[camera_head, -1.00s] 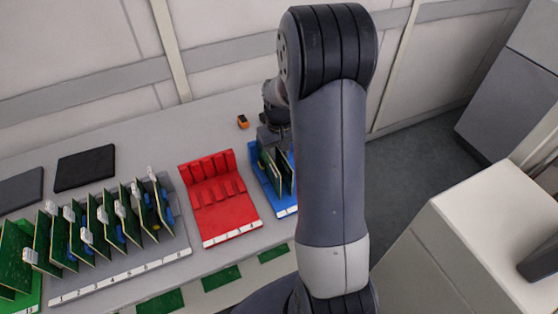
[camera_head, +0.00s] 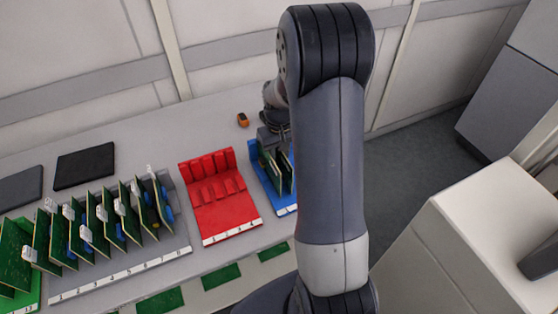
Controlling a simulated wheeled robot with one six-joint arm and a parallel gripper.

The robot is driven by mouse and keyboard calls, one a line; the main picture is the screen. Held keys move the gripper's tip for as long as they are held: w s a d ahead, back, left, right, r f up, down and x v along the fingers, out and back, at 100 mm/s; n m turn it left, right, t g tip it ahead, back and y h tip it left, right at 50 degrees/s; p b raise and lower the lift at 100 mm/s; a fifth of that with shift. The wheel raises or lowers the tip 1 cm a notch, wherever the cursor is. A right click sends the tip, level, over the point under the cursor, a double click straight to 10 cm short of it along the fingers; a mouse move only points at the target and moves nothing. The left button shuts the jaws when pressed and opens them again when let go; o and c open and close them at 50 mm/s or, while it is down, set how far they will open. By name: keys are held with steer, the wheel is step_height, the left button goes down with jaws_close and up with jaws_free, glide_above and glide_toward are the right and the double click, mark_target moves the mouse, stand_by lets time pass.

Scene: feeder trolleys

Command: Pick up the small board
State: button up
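Small green boards (camera_head: 272,168) stand upright in the blue rack (camera_head: 286,210), partly hidden behind my arm. My gripper (camera_head: 272,143) is at the back of that rack, over or beside the boards. Its fingertips are hidden by the boards and the arm, so I cannot tell whether it is open or holds one. Which of the boards is the task's small board I cannot tell.
An empty red rack (camera_head: 228,210) stands left of the blue one. A grey rack (camera_head: 130,268) holds several larger green boards. A green rack (camera_head: 30,295), black pad (camera_head: 85,167) and small orange object (camera_head: 242,120) are also on the table.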

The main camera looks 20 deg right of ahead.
jaws_close()
stand_by(0.6)
step_height(320, 180, up, 18)
steer(key=shift+r, duration=0.25)
stand_by(0.4)
